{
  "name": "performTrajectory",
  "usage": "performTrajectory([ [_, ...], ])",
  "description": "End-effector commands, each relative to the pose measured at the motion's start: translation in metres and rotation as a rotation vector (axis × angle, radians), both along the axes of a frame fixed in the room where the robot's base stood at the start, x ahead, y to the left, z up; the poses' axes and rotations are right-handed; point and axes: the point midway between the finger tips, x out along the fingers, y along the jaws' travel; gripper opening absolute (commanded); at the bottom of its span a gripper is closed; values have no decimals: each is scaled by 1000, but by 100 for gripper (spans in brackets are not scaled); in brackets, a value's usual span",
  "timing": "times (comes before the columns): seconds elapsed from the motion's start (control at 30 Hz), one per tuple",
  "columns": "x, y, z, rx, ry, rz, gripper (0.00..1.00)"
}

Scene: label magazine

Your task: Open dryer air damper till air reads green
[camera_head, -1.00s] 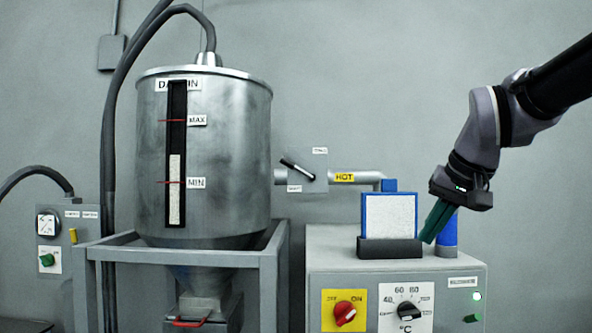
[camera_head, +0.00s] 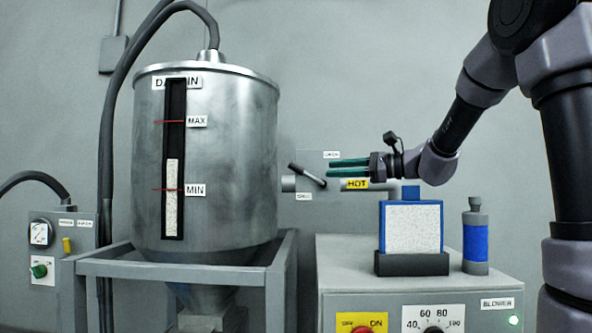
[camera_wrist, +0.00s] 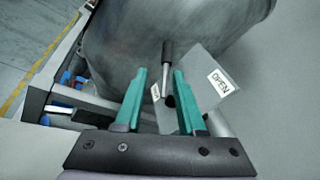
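The damper lever (camera_head: 307,175) is a dark handle on a small grey plate (camera_head: 313,163) in the pipe right of the hopper. It slants from upper left to lower right. A label reading OPEN (camera_wrist: 219,83) is on the plate; a second label (camera_head: 304,197) below is too small to read surely. My gripper (camera_head: 330,167) has green fingers, is open and empty, and points left in front of the plate. In the wrist view the lever (camera_wrist: 167,53) shows in the gap between the fingers (camera_wrist: 160,74); I cannot tell contact.
The steel hopper (camera_head: 245,150) stands left of the plate in a grey frame (camera_head: 180,258). Below my gripper, the blower box (camera_head: 350,262) carries a blue-framed white filter (camera_head: 413,228) and a blue cylinder (camera_head: 475,240). A yellow HOT label (camera_head: 356,184) marks the pipe.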

Motion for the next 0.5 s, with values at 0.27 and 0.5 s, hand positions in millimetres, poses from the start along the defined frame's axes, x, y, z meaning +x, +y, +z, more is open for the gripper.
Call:
performTrajectory([
  [0.27,16,19,5,45,10,-7,39],
  [0.5,33,65,4,42,10,-6,39],
])
